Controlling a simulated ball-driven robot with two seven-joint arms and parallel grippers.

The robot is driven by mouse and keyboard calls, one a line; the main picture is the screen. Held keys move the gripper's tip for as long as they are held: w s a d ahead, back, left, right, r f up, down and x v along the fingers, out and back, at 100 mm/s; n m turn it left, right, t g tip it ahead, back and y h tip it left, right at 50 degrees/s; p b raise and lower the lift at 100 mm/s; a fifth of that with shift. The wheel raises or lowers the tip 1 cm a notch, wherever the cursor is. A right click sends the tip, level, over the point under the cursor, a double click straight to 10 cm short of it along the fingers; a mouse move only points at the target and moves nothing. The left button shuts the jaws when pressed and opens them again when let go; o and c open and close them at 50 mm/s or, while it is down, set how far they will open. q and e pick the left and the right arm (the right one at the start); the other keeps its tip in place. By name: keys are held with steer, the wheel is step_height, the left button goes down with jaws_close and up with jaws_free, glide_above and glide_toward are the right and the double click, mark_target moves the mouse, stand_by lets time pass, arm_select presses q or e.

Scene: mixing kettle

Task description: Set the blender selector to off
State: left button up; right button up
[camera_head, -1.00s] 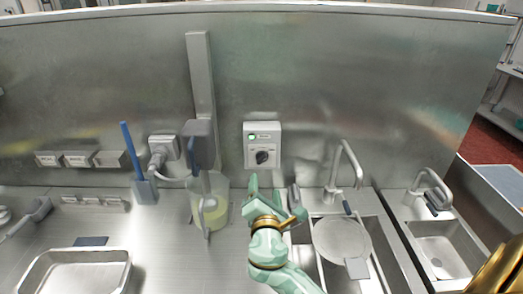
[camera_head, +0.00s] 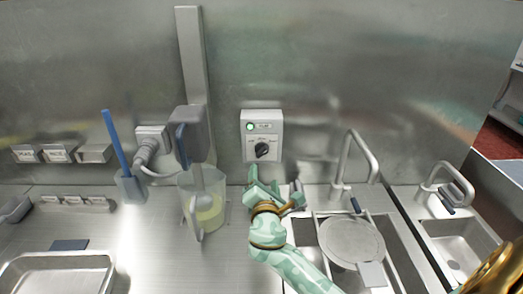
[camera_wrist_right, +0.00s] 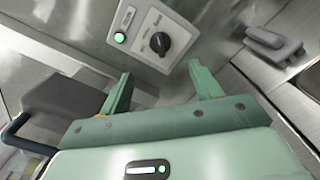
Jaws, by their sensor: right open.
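The blender selector is a black rotary knob (camera_head: 262,149) on a white control box (camera_head: 262,124) fixed to the steel back wall. A green lamp (camera_head: 250,127) is lit on the box, above and left of the knob. The knob also shows in the right wrist view (camera_wrist_right: 160,43), beyond the fingertips, with the green lamp to its left. My right gripper (camera_head: 264,172) is open and empty just below the box, its fingers pointing toward the wall, apart from the knob. It also shows in the right wrist view (camera_wrist_right: 163,85). My left gripper is not in view.
A blender with a clear jug (camera_head: 208,208) of yellowish liquid stands left of my right gripper. A faucet (camera_head: 352,160) and a sink with a round lid (camera_head: 351,240) lie to the right. A metal tray (camera_head: 58,272) sits at the front left.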

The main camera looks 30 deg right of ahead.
mark_target(261, 153)
steer(key=b+x, duration=0.5)
steer(key=x, duration=0.6)
steer(key=shift+d+f, duration=0.1)
steer(key=shift+d, duration=0.05)
steer(key=shift+w+r+p, duration=0.2)
steer(key=shift+r+p, duration=0.05)
steer(key=shift+p, duration=0.15)
steer(key=shift+f, duration=0.1)
jaws_close()
steer(key=n+p, duration=0.3)
steer(key=r+n+p, duration=0.1)
steer(key=n+p, duration=0.2)
steer(key=p, duration=0.1)
steer(key=shift+r, duration=0.1)
steer(key=n+p, duration=0.4)
steer(key=n, duration=0.1)
steer(key=n+p, duration=0.3)
steer(key=n, duration=0.3)
steer(key=shift+w+a+f+p, duration=0.2)
steer(key=shift+w+p, duration=0.05)
steer(key=shift+p, duration=0.15)
steer(key=c, duration=0.9)
jaws_free()
steer(key=shift+f+n, duration=0.35)
steer(key=shift+n, duration=0.05)
steer(key=o, duration=0.3)
steer(key=shift+b, duration=0.3)
